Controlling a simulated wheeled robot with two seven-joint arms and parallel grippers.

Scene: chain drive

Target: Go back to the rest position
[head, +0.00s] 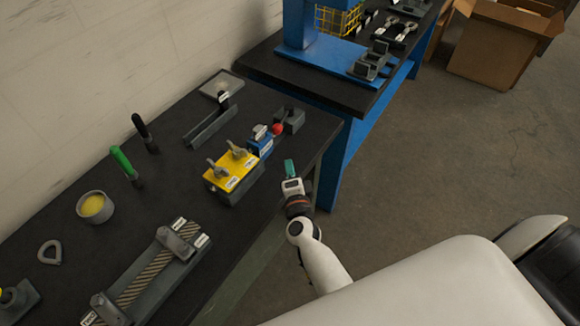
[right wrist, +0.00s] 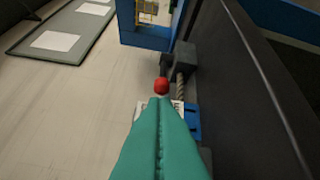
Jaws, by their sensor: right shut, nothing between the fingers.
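My right gripper (head: 289,168) is at the table's right edge in the head view, to the right of the yellow block. Its green fingers (right wrist: 158,145) are shut and empty in the right wrist view. A red ball-shaped knob (right wrist: 161,86) shows just beyond the fingertips there. In the head view the red knob (head: 277,129) is by a grey block (head: 290,119), beside a blue block (head: 260,143), up and left of my gripper. My left gripper is not in view.
The dark table (head: 60,190) holds a yellow-topped box (head: 231,170), a striped fixture (head: 150,272), a cup with yellow contents (head: 94,206) and green (head: 123,162) and black (head: 143,131) handles. A blue workbench (head: 334,82) stands behind. Open floor (head: 430,165) lies to the right.

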